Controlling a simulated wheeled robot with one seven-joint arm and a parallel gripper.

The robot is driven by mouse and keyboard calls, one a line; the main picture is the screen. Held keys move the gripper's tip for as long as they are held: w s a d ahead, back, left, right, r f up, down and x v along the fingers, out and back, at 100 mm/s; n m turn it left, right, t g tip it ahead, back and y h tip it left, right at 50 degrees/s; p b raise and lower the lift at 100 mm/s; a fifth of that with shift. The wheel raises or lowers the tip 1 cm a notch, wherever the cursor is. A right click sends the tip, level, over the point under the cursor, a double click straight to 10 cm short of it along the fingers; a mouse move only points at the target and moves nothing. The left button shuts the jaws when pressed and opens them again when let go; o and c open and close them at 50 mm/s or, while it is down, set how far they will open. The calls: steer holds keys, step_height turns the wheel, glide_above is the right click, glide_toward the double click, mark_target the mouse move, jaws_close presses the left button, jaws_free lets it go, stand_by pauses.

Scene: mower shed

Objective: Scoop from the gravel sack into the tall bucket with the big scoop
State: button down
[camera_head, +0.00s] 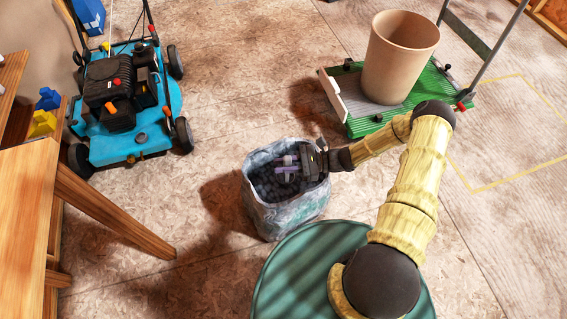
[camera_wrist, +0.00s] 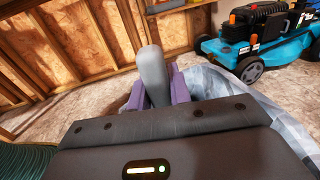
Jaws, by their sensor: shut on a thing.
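The gravel sack (camera_head: 290,217) stands open on the floor in the middle of the head view, with dark grey gravel (camera_head: 264,186) inside. My gripper (camera_head: 284,169) is at the sack's mouth, over the gravel. In the wrist view its purple fingers (camera_wrist: 157,90) are shut on a grey handle (camera_wrist: 152,66), which I take as the big scoop's. The scoop's bowl is hidden in both views. The crumpled sack also shows behind the fingers in the wrist view (camera_wrist: 222,90). The tall bucket (camera_head: 396,62), tan and upright, stands on a green cart at the upper right.
The green flatbed cart (camera_head: 440,92) has an upright handle at right and a pale flap at left. A blue mower (camera_head: 115,100) stands at upper left. A wooden bench (camera_head: 25,190) is at left. Floor between sack and cart is mostly clear.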

steer(key=shift+f+b, duration=0.65)
steer(key=shift+f, duration=0.55)
steer(key=shift+r, duration=0.1)
steer(key=shift+r+p, duration=5.85)
steer(key=shift+r, duration=0.95)
steer(key=shift+w+d+r+m+t, duration=0.2)
steer(key=shift+d+r+m+t, duration=0.1)
steer(key=shift+d+r+t, duration=0.15)
steer(key=w+d+r+m+t+h, duration=0.2)
steer(key=d+r+m+t, duration=0.5)
steer(key=d+t, duration=0.4)
steer(key=shift+w+d+r+m+h, duration=0.35)
steer(key=shift+d+r+h, duration=0.45)
steer(key=shift+d, duration=0.45)
